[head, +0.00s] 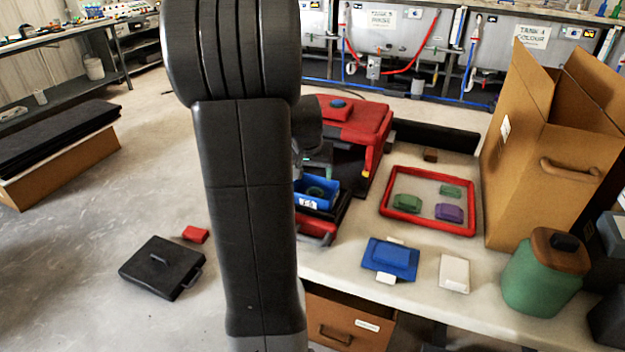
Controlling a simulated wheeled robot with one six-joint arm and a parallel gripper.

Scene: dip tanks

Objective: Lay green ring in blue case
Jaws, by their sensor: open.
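A small open blue case (318,205) with a white label stands at the left end of the bench, just right of my arm. A dark green ring (315,191) shows inside it, lying low between its walls; my arm hides the case's left side. My gripper (312,163) is just above and behind the case, partly hidden by my own arm. It is open and appears apart from the ring. A flat blue piece (390,256) with white tabs lies farther right on the bench.
A red-rimmed tray (429,231) holds two green pieces and a purple one. A red case (365,125) stands behind the blue case. A white block (454,273), green canister (543,275) and tall cardboard box (515,170) occupy the right. A black lidded case (160,267) lies on the floor.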

